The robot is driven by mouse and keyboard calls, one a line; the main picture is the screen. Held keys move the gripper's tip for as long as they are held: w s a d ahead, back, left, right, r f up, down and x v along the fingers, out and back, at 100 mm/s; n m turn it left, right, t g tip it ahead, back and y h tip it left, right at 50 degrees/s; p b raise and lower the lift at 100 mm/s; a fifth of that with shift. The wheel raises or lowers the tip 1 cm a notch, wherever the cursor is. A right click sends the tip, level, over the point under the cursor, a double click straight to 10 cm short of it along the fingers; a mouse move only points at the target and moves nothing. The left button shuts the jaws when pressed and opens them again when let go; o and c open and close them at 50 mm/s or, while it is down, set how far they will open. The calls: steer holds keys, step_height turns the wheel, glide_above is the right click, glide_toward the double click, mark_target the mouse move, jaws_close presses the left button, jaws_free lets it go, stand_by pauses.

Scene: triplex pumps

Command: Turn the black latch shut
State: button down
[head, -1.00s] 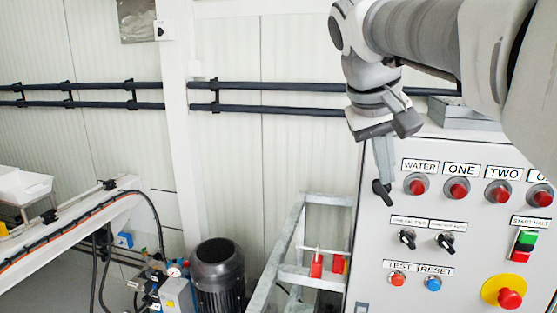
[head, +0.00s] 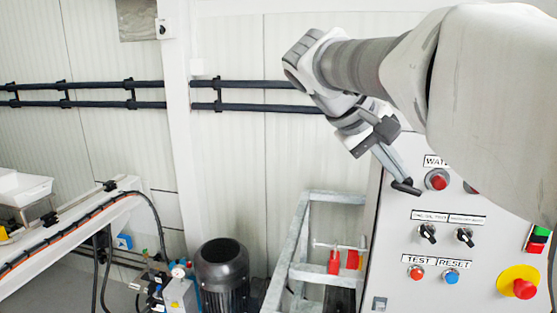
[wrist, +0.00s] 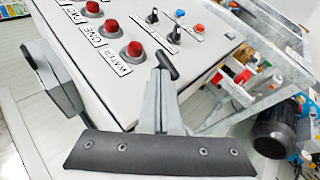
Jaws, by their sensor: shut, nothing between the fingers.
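A small dark square fitting (head: 379,304) sits low on the left edge of the grey control cabinet (head: 400,285). My gripper (head: 405,187) is shut and empty, in front of the cabinet's upper left, left of the red WATER button (head: 436,180).
A red TEST button (head: 416,273), a blue RESET button (head: 451,276) and a yellow-ringed red stop button (head: 524,289) project from the panel. A metal frame (head: 299,272) with red parts and a dark motor (head: 222,275) stand left of the cabinet. My arm hides the panel's upper right.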

steer(key=shift+r, duration=0.1)
steer(key=shift+r+p, duration=0.7)
steer(key=shift+r, duration=0.1)
